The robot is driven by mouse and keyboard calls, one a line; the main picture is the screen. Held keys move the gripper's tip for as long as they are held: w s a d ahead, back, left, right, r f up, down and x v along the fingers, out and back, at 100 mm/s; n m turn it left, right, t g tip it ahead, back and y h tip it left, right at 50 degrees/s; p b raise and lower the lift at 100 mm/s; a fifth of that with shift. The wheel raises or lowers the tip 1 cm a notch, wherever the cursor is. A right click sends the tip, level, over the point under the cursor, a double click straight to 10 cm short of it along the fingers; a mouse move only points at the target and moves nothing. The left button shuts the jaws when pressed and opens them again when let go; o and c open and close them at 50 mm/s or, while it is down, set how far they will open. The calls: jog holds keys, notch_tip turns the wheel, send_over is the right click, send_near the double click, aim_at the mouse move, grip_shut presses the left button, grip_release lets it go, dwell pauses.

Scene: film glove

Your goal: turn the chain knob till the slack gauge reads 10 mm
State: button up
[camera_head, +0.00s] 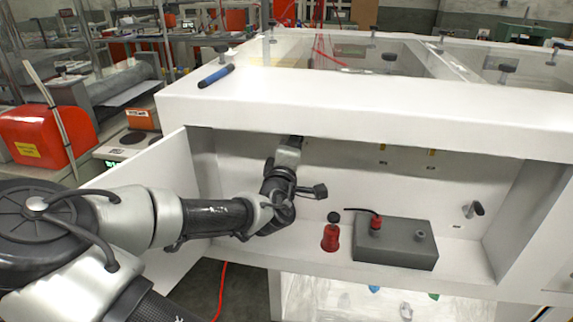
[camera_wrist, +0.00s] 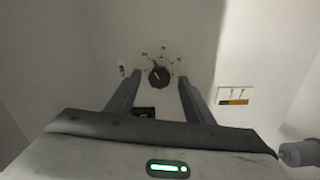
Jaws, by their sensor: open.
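A dark round knob (camera_wrist: 159,77) with a light pointer line sits on the pale back wall in the wrist view. A pale dial plate (camera_wrist: 163,54) with several marks and a small red mark shows around its upper side. My gripper (camera_wrist: 160,82) is open, with one finger on each side of the knob in the picture; I cannot tell whether they touch it. In the head view my gripper (camera_head: 289,152) reaches into the white recess, its fingertips and the knob hidden. No slack gauge reading in mm can be made out.
A white label with an orange and dark strip (camera_wrist: 233,97) and a small dark panel (camera_wrist: 143,112) are on the wall. A grey box (camera_head: 396,245) and a red bottle-like object (camera_head: 330,236) stand on the recess floor. An open door (camera_head: 150,190) is left.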

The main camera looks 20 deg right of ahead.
jog(key=p+v, duration=1.3)
jog(key=p, duration=0.3)
jog(key=shift+s+a, duration=0.2)
jog(key=shift+s, duration=0.05)
